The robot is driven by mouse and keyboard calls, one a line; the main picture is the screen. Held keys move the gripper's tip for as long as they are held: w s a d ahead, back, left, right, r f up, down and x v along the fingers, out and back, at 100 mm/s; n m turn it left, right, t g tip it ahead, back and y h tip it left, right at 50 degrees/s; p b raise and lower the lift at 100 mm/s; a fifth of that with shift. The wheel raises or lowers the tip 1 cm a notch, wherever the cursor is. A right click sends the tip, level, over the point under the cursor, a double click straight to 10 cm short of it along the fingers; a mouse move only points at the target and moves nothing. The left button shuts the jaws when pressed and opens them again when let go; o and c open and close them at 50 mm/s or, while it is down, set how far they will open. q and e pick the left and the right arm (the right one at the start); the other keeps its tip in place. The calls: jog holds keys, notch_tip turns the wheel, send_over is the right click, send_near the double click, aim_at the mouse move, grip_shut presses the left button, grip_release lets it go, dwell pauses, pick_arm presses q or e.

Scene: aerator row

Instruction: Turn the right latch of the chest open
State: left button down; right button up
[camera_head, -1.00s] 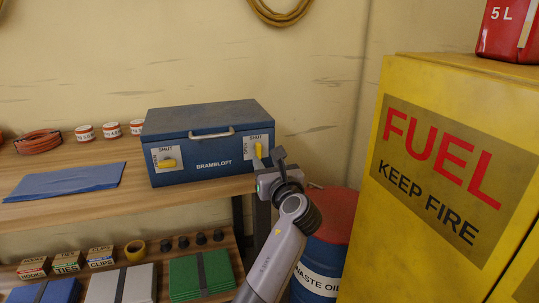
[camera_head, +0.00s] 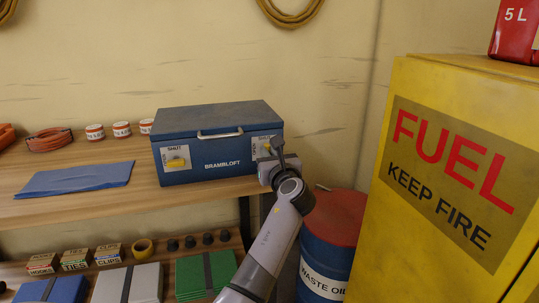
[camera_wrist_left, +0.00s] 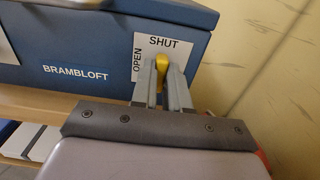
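The blue chest (camera_head: 215,173) marked BRAMBLOFT stands on the wooden shelf with its lid down. Its right latch is a yellow knob, seen in the left wrist view (camera_wrist_left: 161,64). It stands upright, pointing to SHUT at the top of its white plate (camera_wrist_left: 190,46); OPEN is at the plate's left side. My left gripper (camera_head: 268,152) is at this latch, its two fingers (camera_wrist_left: 162,80) on either side, seemingly closed against it. In the head view the gripper hides part of the latch and plate. The left latch (camera_head: 176,163) lies sideways. My right gripper is not in view.
A yellow fuel cabinet (camera_head: 400,215) stands close on the right, with a red-topped waste oil drum (camera_head: 325,255) between it and the shelf. A blue cloth (camera_head: 75,180) lies left of the chest. The lower shelf holds boxes and folded items.

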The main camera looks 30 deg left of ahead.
pick_arm(q)
jog(key=shift+n, duration=0.3)
jog(key=shift+s+a+f+n+b, duration=0.15)
jog(key=shift+n+b, duration=0.75)
jog(key=shift+n, duration=1.95)
jog(key=shift+w+d+f+n+b, duration=0.1)
jog(key=shift+n+b, duration=0.75)
jog(key=shift+n, duration=2.05)
jog(key=shift+s+a+f+n+b, duration=0.15)
jog(key=shift+n+b, duration=0.75)
jog(key=shift+n, duration=1.95)
jog(key=shift+d, duration=0.1)
jog(key=c, duration=1.1)
grip_release()
jog(key=shift+r, duration=0.1)
